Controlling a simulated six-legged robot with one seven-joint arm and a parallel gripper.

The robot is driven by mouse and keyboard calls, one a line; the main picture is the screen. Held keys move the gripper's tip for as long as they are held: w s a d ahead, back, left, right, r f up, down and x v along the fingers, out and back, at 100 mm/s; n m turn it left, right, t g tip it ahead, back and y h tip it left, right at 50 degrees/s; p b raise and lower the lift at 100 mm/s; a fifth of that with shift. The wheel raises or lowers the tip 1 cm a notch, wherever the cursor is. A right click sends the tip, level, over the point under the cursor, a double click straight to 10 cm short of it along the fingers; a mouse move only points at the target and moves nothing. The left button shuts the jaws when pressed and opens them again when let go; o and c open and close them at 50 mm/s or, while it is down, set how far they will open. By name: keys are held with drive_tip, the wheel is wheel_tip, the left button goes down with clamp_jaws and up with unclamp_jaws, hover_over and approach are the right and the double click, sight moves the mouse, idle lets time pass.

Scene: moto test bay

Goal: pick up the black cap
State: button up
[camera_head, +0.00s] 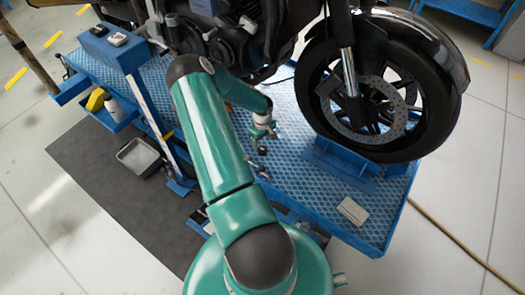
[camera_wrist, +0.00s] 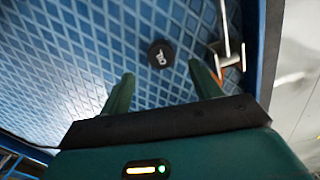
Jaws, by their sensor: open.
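The black cap (camera_wrist: 161,54) is a small round disc with white lettering on top. It lies on the blue diamond-pattern platform (camera_wrist: 85,45) in the wrist view. My gripper (camera_wrist: 161,72) is open and empty, its two green fingers apart. In the wrist picture the cap appears just beyond the fingertips, between their lines; the fingers do not touch it. My gripper also shows in the head view (camera_head: 262,138), over the platform. I cannot make out the cap in the head view.
A metal tool (camera_wrist: 228,45) lies right of the cap, near the platform's blue edge. A motorcycle wheel (camera_head: 380,90) stands right of my arm. A pale box (camera_head: 352,211) lies on the platform's near right corner. A blue post (camera_head: 150,118) stands left; a grey tray (camera_head: 138,156) is beside it.

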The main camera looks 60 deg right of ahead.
sight(262, 149)
wheel_tip(262, 149, down, 5)
drive_tip(key=shift+w+f, duration=0.1)
drive_tip(key=shift+f, duration=0.1)
drive_tip(key=c, duration=1)
